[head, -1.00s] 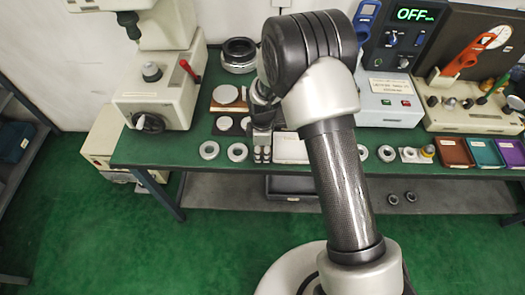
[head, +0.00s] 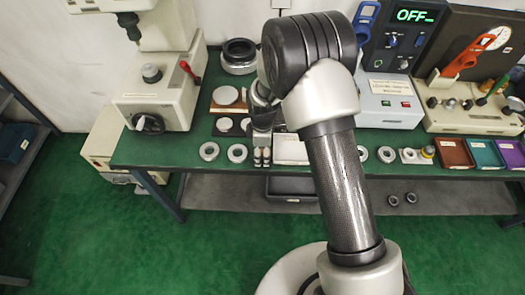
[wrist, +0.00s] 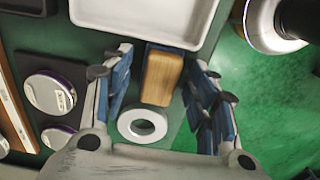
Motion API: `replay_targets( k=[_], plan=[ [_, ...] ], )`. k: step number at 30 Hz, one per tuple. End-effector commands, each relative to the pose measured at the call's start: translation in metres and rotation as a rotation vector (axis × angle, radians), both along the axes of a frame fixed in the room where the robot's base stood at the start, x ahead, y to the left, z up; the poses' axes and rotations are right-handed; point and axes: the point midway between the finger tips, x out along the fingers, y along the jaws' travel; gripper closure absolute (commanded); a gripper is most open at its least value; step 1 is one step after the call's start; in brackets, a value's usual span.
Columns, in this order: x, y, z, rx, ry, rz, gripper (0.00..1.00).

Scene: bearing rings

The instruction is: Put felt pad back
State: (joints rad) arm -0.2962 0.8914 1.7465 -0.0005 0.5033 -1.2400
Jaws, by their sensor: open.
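My gripper (wrist: 165,95) is open over the green table, its blue-lined fingers spread apart. A small wood-faced block (wrist: 162,78) lies between the fingers in the wrist view, with clear gaps on both sides. I cannot tell for certain whether this block is the felt pad; no felt surface shows clearly. A pale metal ring (wrist: 142,125) lies just below the block in the picture. In the head view my gripper (head: 262,155) is at the front middle of the table, and it hides part of what lies there.
A white tray (wrist: 140,15) is close beyond the block. A black plate (wrist: 55,92) with round discs lies left of the gripper. Loose rings (head: 209,151) lie along the table's front edge. Coloured trays (head: 455,153) stand at the right.

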Motion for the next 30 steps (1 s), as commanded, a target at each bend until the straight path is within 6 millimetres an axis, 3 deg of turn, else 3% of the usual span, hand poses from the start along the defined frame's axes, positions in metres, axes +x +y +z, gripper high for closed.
replay_targets(
  k=[16, 30],
  plan=[
    [0.001, 0.0, 0.103, 0.001, -0.003, 0.0, 0.47],
    [-0.001, -0.003, 0.133, 0.003, -0.008, -0.026, 0.47]
  ],
)
